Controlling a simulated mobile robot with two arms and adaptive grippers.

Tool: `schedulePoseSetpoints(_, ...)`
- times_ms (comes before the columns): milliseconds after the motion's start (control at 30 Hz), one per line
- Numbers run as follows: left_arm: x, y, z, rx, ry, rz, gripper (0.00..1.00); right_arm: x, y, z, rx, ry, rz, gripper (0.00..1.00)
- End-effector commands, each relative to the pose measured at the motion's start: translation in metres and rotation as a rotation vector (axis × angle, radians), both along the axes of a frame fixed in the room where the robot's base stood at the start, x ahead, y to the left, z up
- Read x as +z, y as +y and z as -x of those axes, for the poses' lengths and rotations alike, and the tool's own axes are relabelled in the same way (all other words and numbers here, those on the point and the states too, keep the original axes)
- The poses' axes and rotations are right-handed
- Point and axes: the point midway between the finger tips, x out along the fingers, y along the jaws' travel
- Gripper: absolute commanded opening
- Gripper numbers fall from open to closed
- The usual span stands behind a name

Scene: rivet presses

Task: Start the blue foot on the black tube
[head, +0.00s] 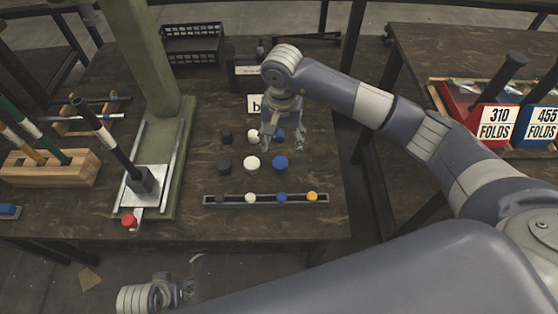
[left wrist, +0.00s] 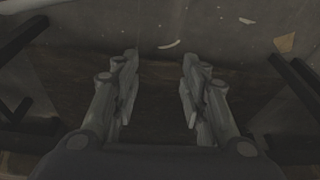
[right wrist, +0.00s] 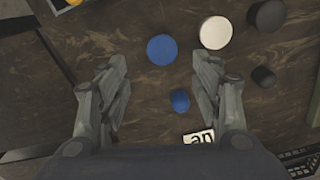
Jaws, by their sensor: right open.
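The black tube (head: 118,150) stands tilted in a metal block (head: 145,186) on the green press at left. A larger blue disc (head: 280,163) and a smaller blue piece (head: 280,136) sit on the table; which is the foot I cannot tell. My right gripper (head: 282,149) is open and empty above them. In the right wrist view the smaller blue piece (right wrist: 180,101) shows between the open fingers (right wrist: 160,85), with the larger blue disc (right wrist: 162,49) beyond. My left gripper (head: 188,290) is low in front of the table; its fingers are open and empty in the left wrist view (left wrist: 155,85).
White discs (head: 252,163) and black discs (head: 224,164) stand left of the blue ones. A rail (head: 230,200) with coloured caps lies nearer. A red cap (head: 129,221) sits at the press's front. A wooden rack (head: 50,170) holds other tubes at far left.

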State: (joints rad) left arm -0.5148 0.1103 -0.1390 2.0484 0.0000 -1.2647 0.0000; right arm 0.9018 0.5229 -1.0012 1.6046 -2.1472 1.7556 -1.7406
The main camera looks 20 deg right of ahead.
Motion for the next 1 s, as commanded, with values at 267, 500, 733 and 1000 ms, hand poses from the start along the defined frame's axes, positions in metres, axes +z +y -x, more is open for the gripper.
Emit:
schedulePoseSetpoints(267, 0.017, 0.001, 0.000, 0.001, -0.009, 0.000, 0.40, -0.039, 0.002, 0.002, -0.001, 0.003, -0.004, 0.59)
schedulePoseSetpoints(500, 0.028, 0.001, 0.000, 0.002, -0.016, 0.000, 0.40, -0.066, 0.007, 0.006, -0.001, 0.006, -0.007, 0.59)
schedulePoseSetpoints(733, 0.044, 0.002, 0.002, 0.004, -0.023, 0.000, 0.40, -0.092, 0.007, 0.005, -0.001, 0.002, -0.006, 0.59)
schedulePoseSetpoints(1000, 0.046, 0.002, 0.002, 0.005, -0.023, 0.000, 0.40, -0.093, 0.007, 0.005, -0.001, 0.001, -0.005, 0.57)
